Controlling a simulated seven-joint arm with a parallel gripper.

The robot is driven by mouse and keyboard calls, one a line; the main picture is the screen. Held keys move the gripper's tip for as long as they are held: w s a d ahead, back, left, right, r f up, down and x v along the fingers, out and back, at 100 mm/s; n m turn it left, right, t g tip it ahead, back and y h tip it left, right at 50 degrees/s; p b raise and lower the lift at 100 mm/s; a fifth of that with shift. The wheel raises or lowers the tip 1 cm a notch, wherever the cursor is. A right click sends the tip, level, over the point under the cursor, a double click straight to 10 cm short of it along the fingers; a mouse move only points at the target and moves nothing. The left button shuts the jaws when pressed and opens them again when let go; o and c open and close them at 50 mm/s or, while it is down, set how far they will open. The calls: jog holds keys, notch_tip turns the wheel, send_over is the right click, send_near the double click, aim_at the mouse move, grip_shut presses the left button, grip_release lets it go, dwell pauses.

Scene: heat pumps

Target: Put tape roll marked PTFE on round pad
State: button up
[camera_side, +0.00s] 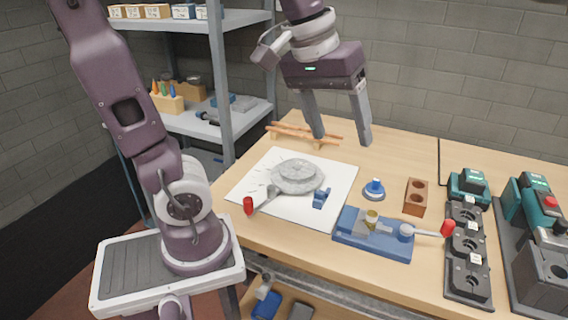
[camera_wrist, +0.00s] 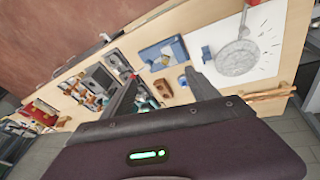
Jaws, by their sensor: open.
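My gripper (camera_side: 341,140) is open and empty, its fingers pointing down above the back of the wooden bench. Its two fingers also show in the wrist view (camera_wrist: 160,80). No PTFE marking is legible in either view, so I cannot tell which thing is the tape roll. A small blue piece on a round base (camera_side: 374,190) stands on the bench, below and right of my fingers. A grey round stepped disc (camera_side: 298,176) lies on a white sheet; it also shows in the wrist view (camera_wrist: 236,60). I cannot tell whether this disc is the round pad.
A blue fixture (camera_side: 350,240) with a red-tipped lever stands at the front. Dark tool stations (camera_side: 467,245) fill the right side. Bare bench lies behind the brown block.

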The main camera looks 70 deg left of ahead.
jog(key=s+d+f+m, duration=0.1)
jog(key=s+f+m, duration=0.1)
jog(key=s, duration=0.3)
jog(key=s+d+f+m+t, duration=0.1)
jog(key=s+f+m, duration=0.1)
jog(key=s+m, duration=0.2)
jog(key=shift+s+t+y, duration=0.3)
jog(key=shift+s, duration=0.45)
